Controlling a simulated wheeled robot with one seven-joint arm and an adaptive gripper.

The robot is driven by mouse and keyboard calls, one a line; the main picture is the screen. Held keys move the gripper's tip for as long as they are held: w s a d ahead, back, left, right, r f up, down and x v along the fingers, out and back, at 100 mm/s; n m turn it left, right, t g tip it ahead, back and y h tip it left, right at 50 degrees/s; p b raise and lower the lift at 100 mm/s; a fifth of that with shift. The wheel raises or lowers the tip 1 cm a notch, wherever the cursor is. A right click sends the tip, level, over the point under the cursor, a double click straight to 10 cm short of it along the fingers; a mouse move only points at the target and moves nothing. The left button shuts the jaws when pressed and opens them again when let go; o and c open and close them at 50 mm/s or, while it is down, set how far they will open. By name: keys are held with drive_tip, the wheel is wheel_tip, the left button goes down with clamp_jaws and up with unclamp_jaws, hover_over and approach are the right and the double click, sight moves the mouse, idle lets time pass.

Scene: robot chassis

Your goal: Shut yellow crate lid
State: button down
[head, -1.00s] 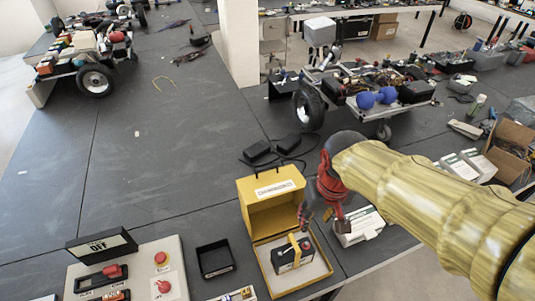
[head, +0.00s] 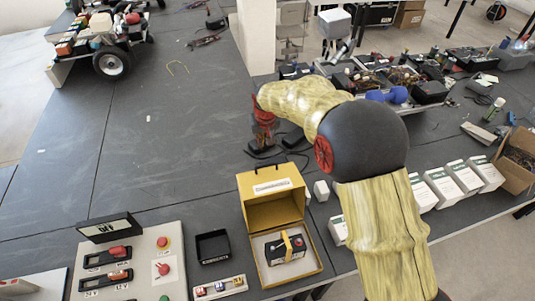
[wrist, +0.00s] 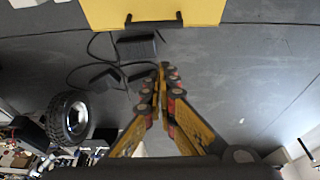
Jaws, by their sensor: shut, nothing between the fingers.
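The yellow crate (head: 252,262) stands near the table's front edge in the head view, with its yellow lid (head: 270,212) raised upright at its back. A black box with a yellow strap (head: 284,247) sits inside the crate. The lid's outer face (wrist: 100,12) and a black handle (wrist: 153,20) show at the top of the wrist view. My gripper (head: 263,148) is beyond the raised lid, apart from it, pointing down over the dark table. Its fingers (wrist: 161,72) are together and empty in the wrist view.
Black adapters with cables (wrist: 137,48) lie behind the lid, below my gripper. A control panel (head: 130,262) and a small black tray (head: 213,246) stand left of the crate. White boxes (head: 440,187) stand to the right. The table at left is largely clear.

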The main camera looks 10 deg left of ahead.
wheel_tip(320, 180, down, 8)
drive_tip(key=shift+s+d+f+p, duration=0.15)
drive_tip(key=shift+s+p, duration=0.2)
drive_tip(key=shift+p, duration=0.1)
idle(0.4)
idle(0.4)
